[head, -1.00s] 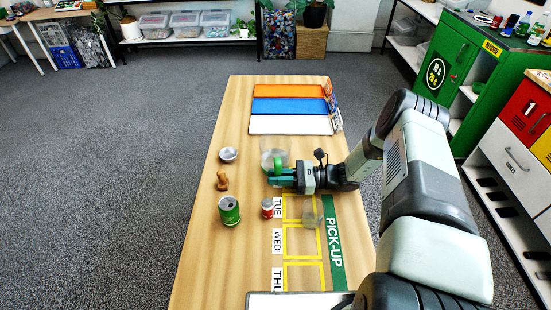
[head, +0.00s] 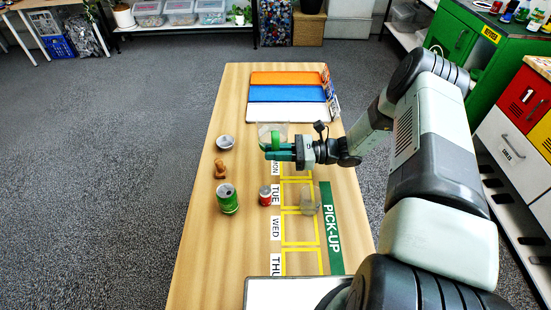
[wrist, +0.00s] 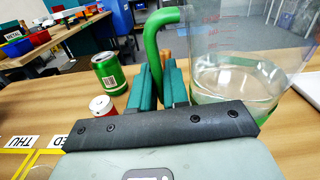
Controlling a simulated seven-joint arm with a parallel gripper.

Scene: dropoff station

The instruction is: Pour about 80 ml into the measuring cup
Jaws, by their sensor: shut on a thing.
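A clear jug (wrist: 240,60) with a green handle (wrist: 152,45) and red scale marks holds some clear liquid low inside. It stands nearly upright in the wrist view, and the jug (head: 264,132) also shows in the head view beyond my gripper. My gripper (head: 272,150) is shut on the green handle, its teal fingers either side of it. A small clear cup (head: 310,203) stands on the pick-up strip, nearer the camera than my gripper; its marks are too small to read, and it looks empty.
A green can (head: 228,200), a small red can (head: 265,196), a wooden figure (head: 220,170) and a metal bowl (head: 225,142) stand on the table's left part. Orange, blue and white trays (head: 290,93) lie at the far end. A white board (head: 270,290) lies at the near end.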

